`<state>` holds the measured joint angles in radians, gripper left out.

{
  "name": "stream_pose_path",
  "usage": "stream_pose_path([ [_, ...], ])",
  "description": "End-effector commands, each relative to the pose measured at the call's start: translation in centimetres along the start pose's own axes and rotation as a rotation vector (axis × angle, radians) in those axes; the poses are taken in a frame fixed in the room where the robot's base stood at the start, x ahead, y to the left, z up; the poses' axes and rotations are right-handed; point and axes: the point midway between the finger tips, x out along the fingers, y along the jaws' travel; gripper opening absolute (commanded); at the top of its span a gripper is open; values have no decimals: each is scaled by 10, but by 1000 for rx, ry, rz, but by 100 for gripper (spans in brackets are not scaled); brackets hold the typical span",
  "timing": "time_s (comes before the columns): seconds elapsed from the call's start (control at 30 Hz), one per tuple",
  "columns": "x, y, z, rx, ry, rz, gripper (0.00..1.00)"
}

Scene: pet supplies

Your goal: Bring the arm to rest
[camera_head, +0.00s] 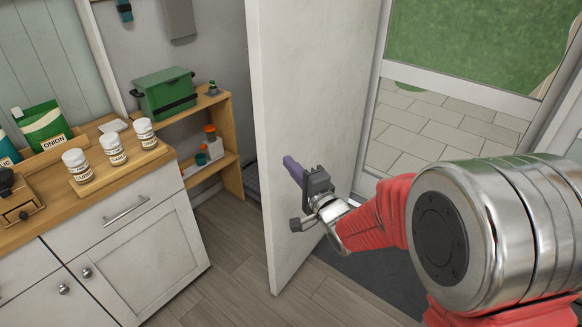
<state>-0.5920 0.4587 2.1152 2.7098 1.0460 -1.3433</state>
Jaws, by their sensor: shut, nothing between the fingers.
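My arm (380,218), red and polished metal, reaches in from the right side of the picture. At its end is my gripper (291,167), with a dark grey body and purple fingers. The fingers look closed together, with nothing seen held. They point up and to the left, in front of the white door (300,80). I cannot tell whether they touch the door.
The white door stands open in the middle. A wooden counter (60,205) with white jars (112,149) is at the left. A green box (165,93) sits on a wooden shelf unit (232,150). Wooden floor (225,245) is clear between counter and door. A glazed door (470,45) shows paving and grass.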

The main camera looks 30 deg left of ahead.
Motion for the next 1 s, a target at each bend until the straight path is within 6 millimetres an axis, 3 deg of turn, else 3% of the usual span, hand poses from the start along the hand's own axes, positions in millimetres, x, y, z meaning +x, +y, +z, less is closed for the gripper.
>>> stream_pose_path([
  [0.8, -3, 1, 4, 64, -1, 4, 0],
  [1.0, -7, 16, 33, 150, -112, 63, 0],
])
